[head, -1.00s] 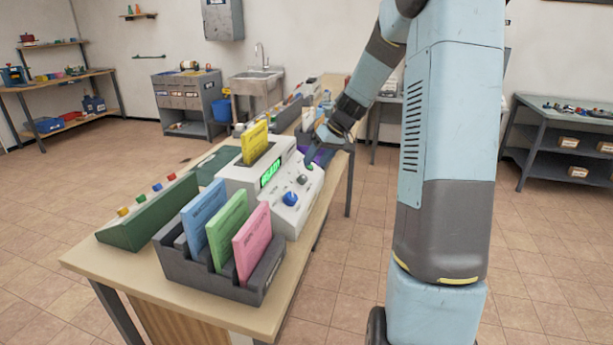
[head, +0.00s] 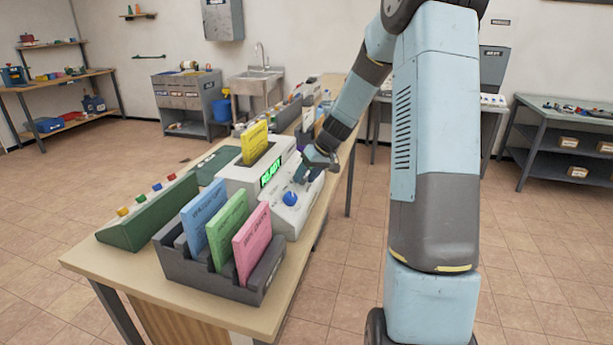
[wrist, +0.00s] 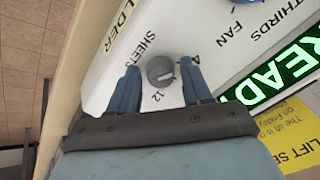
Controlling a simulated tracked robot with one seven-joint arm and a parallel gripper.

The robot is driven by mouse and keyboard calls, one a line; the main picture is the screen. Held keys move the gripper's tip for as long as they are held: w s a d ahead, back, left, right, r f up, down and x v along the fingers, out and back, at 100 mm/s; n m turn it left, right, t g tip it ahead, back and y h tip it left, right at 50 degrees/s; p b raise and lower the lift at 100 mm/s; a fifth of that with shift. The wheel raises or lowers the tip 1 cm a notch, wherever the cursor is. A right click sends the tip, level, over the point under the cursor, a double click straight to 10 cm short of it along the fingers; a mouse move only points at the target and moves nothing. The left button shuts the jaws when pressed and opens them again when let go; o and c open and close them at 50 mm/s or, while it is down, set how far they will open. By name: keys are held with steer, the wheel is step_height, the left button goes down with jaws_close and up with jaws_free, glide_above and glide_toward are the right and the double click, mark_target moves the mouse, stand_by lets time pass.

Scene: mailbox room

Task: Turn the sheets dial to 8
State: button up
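The sheets dial (wrist: 160,71) is a small round grey knob on the white machine's panel. The wrist view shows the label SHEETS (wrist: 149,48) beside it, with the numbers 4 and 12 on either side. A pale mark shows on the dial's face. My gripper (wrist: 159,68) has its two blue fingers on either side of the dial, with a small gap at each side. In the head view my gripper (head: 313,168) is low over the panel of the white machine (head: 237,180) and hides the dial.
A blue knob (head: 290,199) stands on the panel near my gripper. The green READY display (head: 271,172) and a yellow card (head: 254,143) are behind it. A grey rack (head: 200,275) with coloured cards and a green box (head: 146,218) stand on the same table.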

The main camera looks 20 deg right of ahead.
steer(key=c, duration=0.8)
steer(key=shift+c, duration=0.2)
steer(key=shift+m, duration=0.4)
steer(key=m, duration=1)
steer(key=shift+m+y, duration=0.4)
steer(key=shift+d, duration=0.1)
steer(key=o, duration=1.1)
steer(key=shift+c, duration=0.2)
